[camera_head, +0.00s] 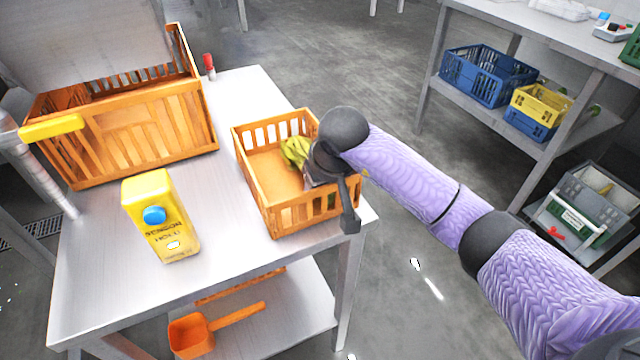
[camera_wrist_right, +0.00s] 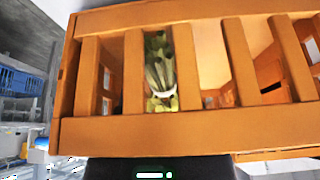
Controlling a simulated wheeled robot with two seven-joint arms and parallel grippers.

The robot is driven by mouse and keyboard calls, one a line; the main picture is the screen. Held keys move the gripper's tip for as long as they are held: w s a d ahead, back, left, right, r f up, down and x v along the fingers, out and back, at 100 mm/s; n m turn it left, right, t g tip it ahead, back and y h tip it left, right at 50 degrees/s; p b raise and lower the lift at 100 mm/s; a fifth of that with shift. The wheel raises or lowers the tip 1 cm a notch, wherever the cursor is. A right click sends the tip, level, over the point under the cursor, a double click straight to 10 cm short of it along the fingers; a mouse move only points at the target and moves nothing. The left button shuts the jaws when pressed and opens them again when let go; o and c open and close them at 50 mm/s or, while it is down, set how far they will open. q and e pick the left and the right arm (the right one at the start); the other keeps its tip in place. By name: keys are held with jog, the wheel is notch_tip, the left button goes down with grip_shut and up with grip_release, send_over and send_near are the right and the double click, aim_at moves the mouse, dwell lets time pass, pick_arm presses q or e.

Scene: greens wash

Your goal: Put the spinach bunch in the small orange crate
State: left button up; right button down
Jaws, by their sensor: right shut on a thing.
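The small orange crate (camera_head: 262,180) stands near the right edge of the metal table. My right gripper (camera_head: 316,172) reaches in over its right wall. It is shut on the spinach bunch (camera_head: 295,152), whose yellow-green end shows inside the crate beside the gripper. In the right wrist view the crate's slatted wall (camera_wrist_right: 150,133) fills the middle. The bunch (camera_wrist_right: 160,75) shows through a gap in it, with green stems and a pale band. The fingertips are hidden there, and I cannot tell whether the bunch touches the crate floor. My left gripper is not in view.
A larger orange crate (camera_head: 140,130) stands at the back left of the table. A small red-topped item (camera_head: 209,66) is at the back edge. An orange scoop (camera_head: 195,335) lies on the lower shelf.

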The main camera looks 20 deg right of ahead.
jog(key=shift+f, duration=0.2)
jog(key=shift+c, duration=1.2)
grip_release()
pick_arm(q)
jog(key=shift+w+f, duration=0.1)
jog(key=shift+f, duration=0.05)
pick_arm(e)
jog(key=shift+r, duration=0.35)
jog(key=p+v, duration=0.4)
jog(key=v, duration=0.7)
jog(key=shift+s+r+p, duration=0.15)
jog(key=shift+r+p, duration=0.25)
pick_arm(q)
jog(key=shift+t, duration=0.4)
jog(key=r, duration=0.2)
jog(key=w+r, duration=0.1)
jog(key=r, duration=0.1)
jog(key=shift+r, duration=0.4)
